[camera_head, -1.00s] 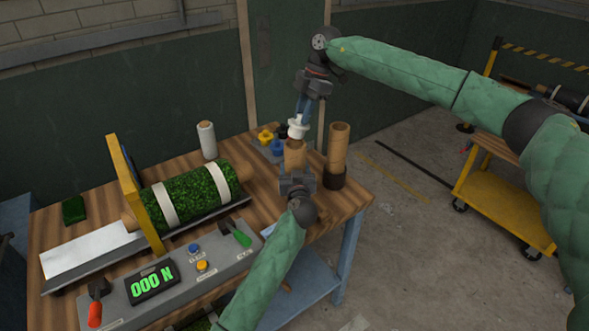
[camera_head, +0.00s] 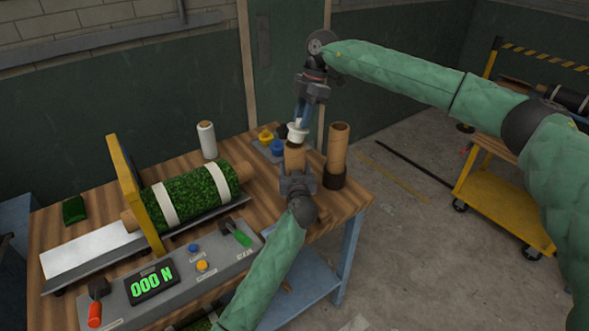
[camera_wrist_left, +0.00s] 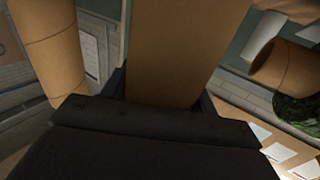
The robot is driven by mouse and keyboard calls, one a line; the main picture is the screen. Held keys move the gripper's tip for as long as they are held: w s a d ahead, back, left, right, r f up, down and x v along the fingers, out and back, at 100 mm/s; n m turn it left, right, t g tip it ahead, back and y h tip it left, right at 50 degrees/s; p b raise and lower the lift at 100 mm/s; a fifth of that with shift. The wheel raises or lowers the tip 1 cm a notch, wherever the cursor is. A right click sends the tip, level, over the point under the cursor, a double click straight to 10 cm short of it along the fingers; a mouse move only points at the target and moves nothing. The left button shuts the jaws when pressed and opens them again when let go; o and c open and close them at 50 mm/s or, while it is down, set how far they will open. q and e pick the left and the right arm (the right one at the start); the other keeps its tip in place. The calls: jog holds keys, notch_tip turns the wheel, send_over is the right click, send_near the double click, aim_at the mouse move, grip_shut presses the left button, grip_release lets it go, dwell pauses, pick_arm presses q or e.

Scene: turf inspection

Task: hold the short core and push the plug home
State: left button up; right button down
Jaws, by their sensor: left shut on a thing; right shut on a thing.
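The short core (camera_head: 294,157), a brown cardboard tube, stands upright near the far right of the bench. My left gripper (camera_head: 296,174) is shut around its lower part; the core also fills the middle of the left wrist view (camera_wrist_left: 172,45). The white plug (camera_head: 297,132) sits at the core's top mouth, its wide rim showing. I cannot tell how deep its lower part is inside. My right gripper (camera_head: 301,119) comes from above and is shut on the plug.
A taller brown core (camera_head: 338,150) in a dark base stands close on the right. Blue and yellow plugs (camera_head: 277,147) sit in a tray behind.

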aim_at(296, 125)
jog(key=shift+s+a+n+t+h, duration=0.25)
jog(key=shift+a+t+h, duration=0.25)
jog(key=shift+h, duration=0.25)
jog(key=shift+s+a+n+t+h, duration=0.15)
jog(key=shift+s+a+t+h, duration=0.3)
jog(key=shift+h, duration=0.3)
jog(key=shift+w, duration=0.1)
jog(key=shift+f, duration=2.4)
jog(key=c, duration=1.2)
grip_release()
jog(key=shift+o, duration=0.2)
jog(key=shift+r, duration=0.15)
notch_tip(296, 125, up, 12)
jog(key=shift+f, duration=0.1)
